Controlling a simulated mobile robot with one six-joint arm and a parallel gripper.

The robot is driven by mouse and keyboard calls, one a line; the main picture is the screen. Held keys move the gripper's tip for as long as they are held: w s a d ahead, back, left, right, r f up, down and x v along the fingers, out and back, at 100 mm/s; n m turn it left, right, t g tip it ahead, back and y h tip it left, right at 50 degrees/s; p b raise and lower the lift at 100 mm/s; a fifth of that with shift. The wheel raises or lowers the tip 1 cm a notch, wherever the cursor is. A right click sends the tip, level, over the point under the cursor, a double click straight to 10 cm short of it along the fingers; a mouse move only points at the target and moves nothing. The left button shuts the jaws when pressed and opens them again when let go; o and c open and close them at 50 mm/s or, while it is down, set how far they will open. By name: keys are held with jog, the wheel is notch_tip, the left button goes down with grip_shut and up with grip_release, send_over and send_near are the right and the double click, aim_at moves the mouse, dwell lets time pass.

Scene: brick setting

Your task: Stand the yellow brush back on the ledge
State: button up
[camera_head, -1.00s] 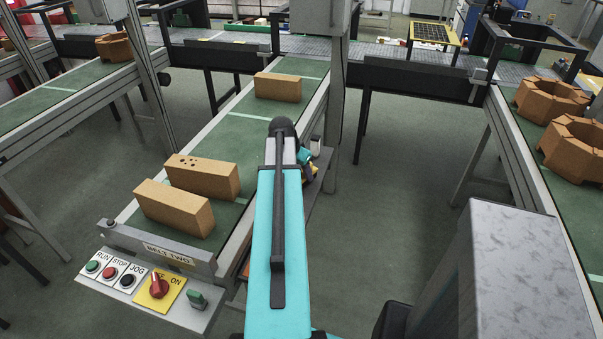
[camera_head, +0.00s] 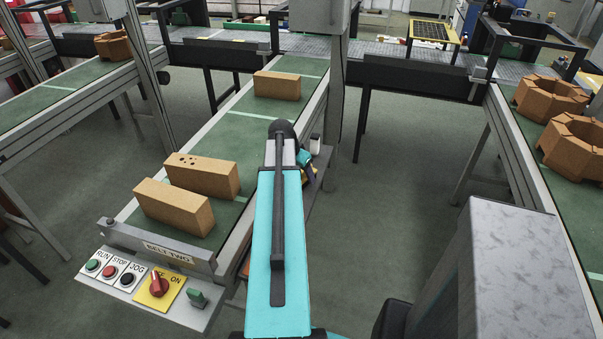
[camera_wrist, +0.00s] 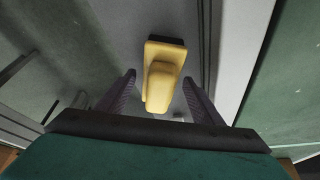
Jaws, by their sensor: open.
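The yellow brush (camera_wrist: 162,78) is in the middle of the wrist view, with a dark strip at its far end. It lies over a grey surface that looks like the ledge (camera_wrist: 140,15). My gripper (camera_wrist: 159,79) is open, with one dark finger on each side of the brush's near part. A gap shows on both sides, so the fingers do not grip it. In the head view my arm hides most of this spot; a bit of yellow (camera_head: 311,178) shows beside the ledge (camera_head: 323,165).
Belt two (camera_head: 245,135) runs left of my arm and carries several tan bricks (camera_head: 174,206). A control panel (camera_head: 150,285) sits at its near end. A grey post (camera_head: 337,100) stands just beyond the ledge. Open floor (camera_head: 400,190) lies to the right.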

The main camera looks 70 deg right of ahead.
jog(key=shift+r, duration=0.15)
jog(key=b+v, duration=0.1)
jog(key=v, duration=1.1)
jog(key=shift+b, duration=0.4)
dwell(0.8)
